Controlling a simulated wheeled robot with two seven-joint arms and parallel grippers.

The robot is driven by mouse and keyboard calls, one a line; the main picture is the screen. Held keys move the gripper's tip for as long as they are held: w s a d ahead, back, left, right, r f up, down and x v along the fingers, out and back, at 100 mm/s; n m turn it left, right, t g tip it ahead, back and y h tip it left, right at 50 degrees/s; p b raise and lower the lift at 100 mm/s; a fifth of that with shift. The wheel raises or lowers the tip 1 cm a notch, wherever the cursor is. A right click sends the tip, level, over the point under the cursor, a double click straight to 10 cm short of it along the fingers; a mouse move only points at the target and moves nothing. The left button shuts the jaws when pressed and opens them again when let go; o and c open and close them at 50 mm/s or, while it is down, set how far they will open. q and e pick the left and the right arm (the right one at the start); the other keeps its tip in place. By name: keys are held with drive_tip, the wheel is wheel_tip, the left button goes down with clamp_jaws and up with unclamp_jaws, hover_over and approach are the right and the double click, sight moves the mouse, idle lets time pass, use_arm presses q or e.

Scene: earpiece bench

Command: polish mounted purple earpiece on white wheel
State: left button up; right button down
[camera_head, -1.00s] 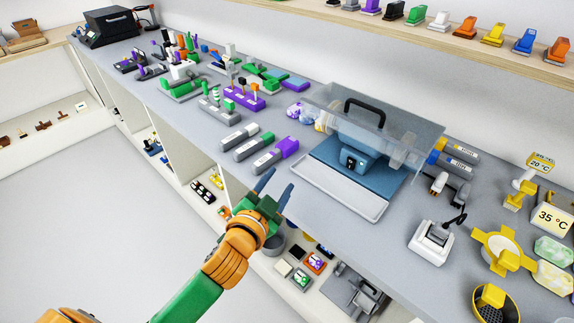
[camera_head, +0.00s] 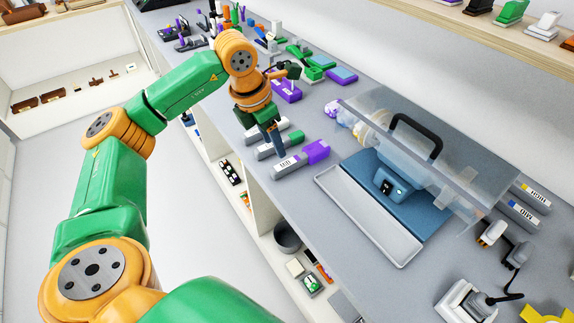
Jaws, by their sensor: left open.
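A grey handle with a purple head (camera_head: 303,158) lies on the bench, left of the polishing machine. Beside it lie two similar grey handles, one with a green end (camera_head: 281,144) and one with a white end (camera_head: 262,129). My left gripper (camera_head: 275,145) is open, points down over these handles and partly hides them. I cannot tell whether it touches one. The blue polishing machine (camera_head: 388,182) stands under a clear cover (camera_head: 465,195). Pale wheels show blurred through the cover, one at the left end (camera_head: 376,122). My right gripper is out of view.
A pale tray (camera_head: 365,215) lies before the machine. Purple and green holders (camera_head: 341,76) stand farther back on the bench. A white device (camera_head: 466,302) with a black cable is at lower right. Open shelves sit below the bench edge.

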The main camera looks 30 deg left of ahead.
sight(284, 165)
use_arm(q)
drive_tip(key=b+x, duration=0.5)
drive_tip(key=x, duration=0.4)
drive_tip(key=shift+d+r, duration=0.1)
drive_tip(key=shift+d, duration=0.05)
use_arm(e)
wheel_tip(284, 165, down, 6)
use_arm(q)
drive_tip(key=shift+c, duration=0.2)
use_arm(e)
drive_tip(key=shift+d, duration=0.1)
